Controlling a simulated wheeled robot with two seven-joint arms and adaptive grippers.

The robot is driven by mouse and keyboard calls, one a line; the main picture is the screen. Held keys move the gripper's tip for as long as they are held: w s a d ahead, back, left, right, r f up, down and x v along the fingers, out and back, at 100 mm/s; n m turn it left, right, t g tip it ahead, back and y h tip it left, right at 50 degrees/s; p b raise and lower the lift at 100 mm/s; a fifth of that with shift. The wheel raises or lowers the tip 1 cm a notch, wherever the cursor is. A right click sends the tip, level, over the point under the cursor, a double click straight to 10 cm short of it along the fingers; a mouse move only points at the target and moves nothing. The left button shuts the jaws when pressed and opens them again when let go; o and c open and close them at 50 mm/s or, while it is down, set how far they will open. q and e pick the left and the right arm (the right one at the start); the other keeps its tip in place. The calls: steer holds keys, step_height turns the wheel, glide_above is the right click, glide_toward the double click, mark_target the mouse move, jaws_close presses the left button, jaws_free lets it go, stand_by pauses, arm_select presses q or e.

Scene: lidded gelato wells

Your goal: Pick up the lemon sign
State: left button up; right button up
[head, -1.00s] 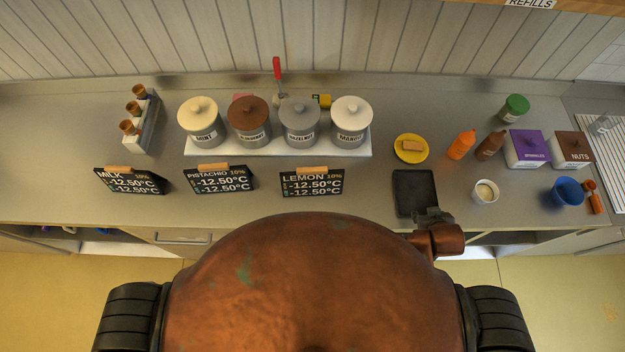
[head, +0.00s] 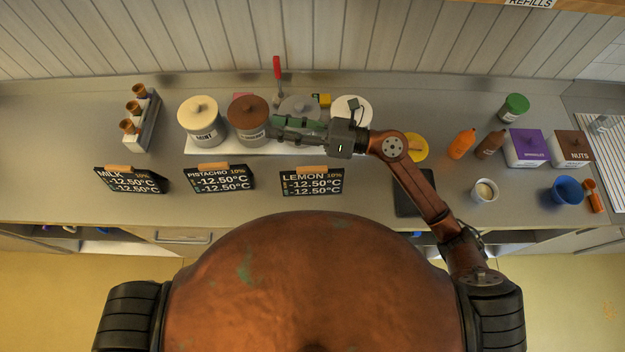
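The lemon sign (head: 311,184) is a black board with a wooden clip on top, marked LEMON 10% and -12.50°C. It stands near the front of the counter, right of the pistachio sign (head: 220,180) and the milk sign (head: 131,181). My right gripper (head: 278,127) reaches in from the right and points left, over the row of lidded wells and behind the lemon sign in the picture. It is apart from the sign. Its fingers overlap the grey hazelnut well (head: 300,103), and their gap is not clear. My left gripper is not in view.
The mint well (head: 200,118), brown-lidded well (head: 247,107) and mango well (head: 352,106) stand on a white base. My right arm passes over a yellow plate (head: 421,148) and a dark tray (head: 408,196). Bottles and boxes stand at the right. Counter left of the milk sign is clear.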

step_height(320, 180, down, 6)
steer(key=s+n+g+h, duration=0.1)
steer(key=n+g+h, duration=0.2)
steer(key=n, duration=0.1)
steer(key=n+h, duration=0.4)
steer(key=h, duration=0.6)
glide_above(315, 168)
steer(key=d, duration=0.2)
steer(key=shift+g, duration=0.3)
step_height(315, 168, down, 14)
steer(key=shift+d+f, duration=0.1)
steer(key=shift+d+f+h, duration=0.25)
steer(key=shift+h, duration=0.05)
steer(key=shift+p+x, duration=0.4)
steer(key=shift+x, duration=0.45)
steer(key=p+x, duration=0.1)
steer(key=x, duration=0.1)
steer(key=a+p+x, duration=0.1)
steer(key=x, duration=0.2)
steer(key=shift+r, duration=0.15)
steer(key=shift+w+f, duration=0.1)
steer(key=shift+f, duration=0.2)
steer(key=shift+c, duration=0.3)
